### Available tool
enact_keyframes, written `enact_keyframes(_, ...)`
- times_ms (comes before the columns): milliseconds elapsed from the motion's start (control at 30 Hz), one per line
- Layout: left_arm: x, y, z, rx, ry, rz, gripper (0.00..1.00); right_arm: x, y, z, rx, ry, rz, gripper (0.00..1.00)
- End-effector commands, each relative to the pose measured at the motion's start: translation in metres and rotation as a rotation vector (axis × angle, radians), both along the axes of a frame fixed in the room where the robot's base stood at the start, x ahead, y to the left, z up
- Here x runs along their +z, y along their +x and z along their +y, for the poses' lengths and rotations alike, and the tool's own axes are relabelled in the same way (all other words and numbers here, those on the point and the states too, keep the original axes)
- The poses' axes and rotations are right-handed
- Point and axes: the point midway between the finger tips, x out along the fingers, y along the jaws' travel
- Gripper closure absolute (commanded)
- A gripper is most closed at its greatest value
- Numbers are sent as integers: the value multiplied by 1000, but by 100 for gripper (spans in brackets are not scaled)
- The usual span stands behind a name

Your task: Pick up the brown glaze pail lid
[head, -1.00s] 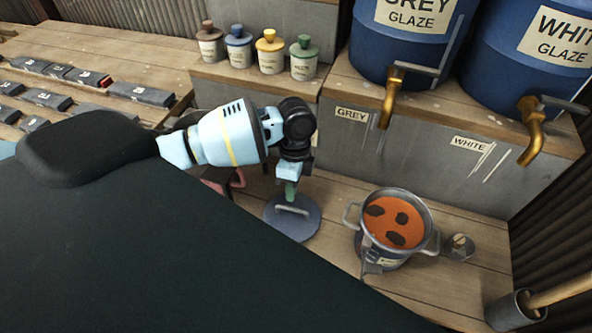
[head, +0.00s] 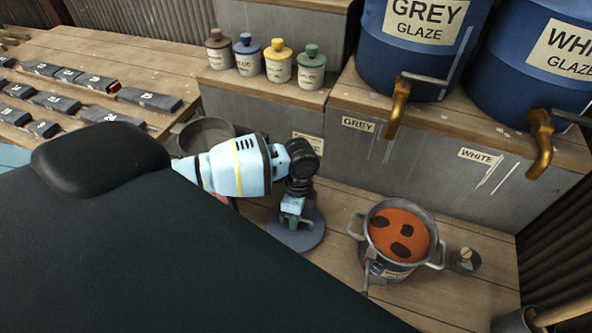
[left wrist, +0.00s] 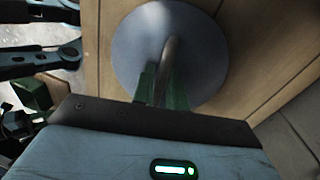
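The lid (head: 312,236) is a flat, round, blue-grey disc with a bar handle. It lies on the wooden boards, left of a metal pail (head: 438,252) of orange-brown glaze with dark patches. My left gripper (head: 292,220) is down at the lid, pointing at its handle. In the left wrist view the lid (left wrist: 135,50) fills the upper middle, and its curved handle (left wrist: 168,60) runs between the green fingers of my left gripper (left wrist: 162,92). I cannot tell whether the fingers press on the handle. My right gripper is not identifiable in either view.
A small grey lid-like disc (head: 463,260) lies right of the pail. Grey and white glaze barrels (head: 410,45) with brass taps stand on a ledge behind. Several small jars (head: 278,66) stand at the back. A grey bowl (head: 204,131) is beyond my left arm.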

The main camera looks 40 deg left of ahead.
Motion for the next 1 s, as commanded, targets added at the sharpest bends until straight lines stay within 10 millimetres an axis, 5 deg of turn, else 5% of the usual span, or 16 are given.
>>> enact_keyframes(200, 0, 0, 0, 0, 0, 0, 100, 0, 0, 0, 0, 0, 0, 58)
enact_keyframes(633, 7, 1, 0, -1, -1, -3, 100, 1, 1, 0, 0, 1, -3, 58)
enact_keyframes(900, 39, 1, 0, 1, -2, -5, 100, 4, 4, 0, 0, 0, -10, 58)
enact_keyframes(1000, 39, -16, -15, -5, -3, 0, 100, 7, 6, 0, -1, 0, -17, 58)
